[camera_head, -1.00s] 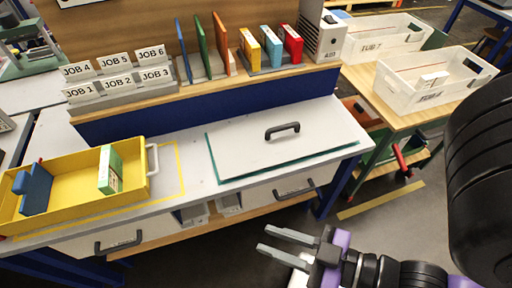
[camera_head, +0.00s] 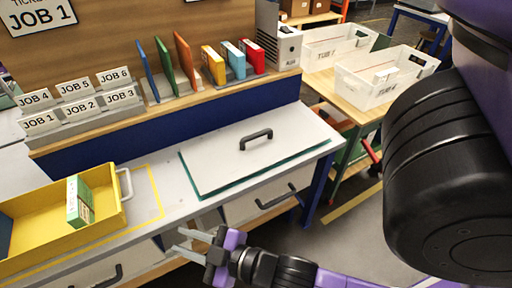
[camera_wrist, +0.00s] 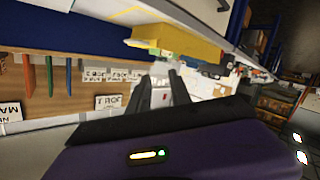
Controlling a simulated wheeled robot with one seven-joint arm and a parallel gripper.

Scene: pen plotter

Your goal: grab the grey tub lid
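A flat pale grey lid (camera_head: 225,157) with a black bar handle (camera_head: 257,139) lies on the bench, with a green edge showing beneath it. No other lid shows clearly. My gripper (camera_head: 180,241) is in front of the bench's front edge, lower left of the lid and apart from it. Its two fingers are spread with nothing between them. In the wrist view, my gripper (camera_wrist: 162,86) also shows open and empty; the lid cannot be made out there.
A yellow tray (camera_head: 100,233) holding a green-and-white box (camera_head: 79,202) stands left on the bench. Job signs (camera_head: 82,104) and binders (camera_head: 230,62) line the shelf behind. White tubs (camera_head: 388,88) stand on a side table. Drawer handles (camera_head: 276,197) protrude below the bench top.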

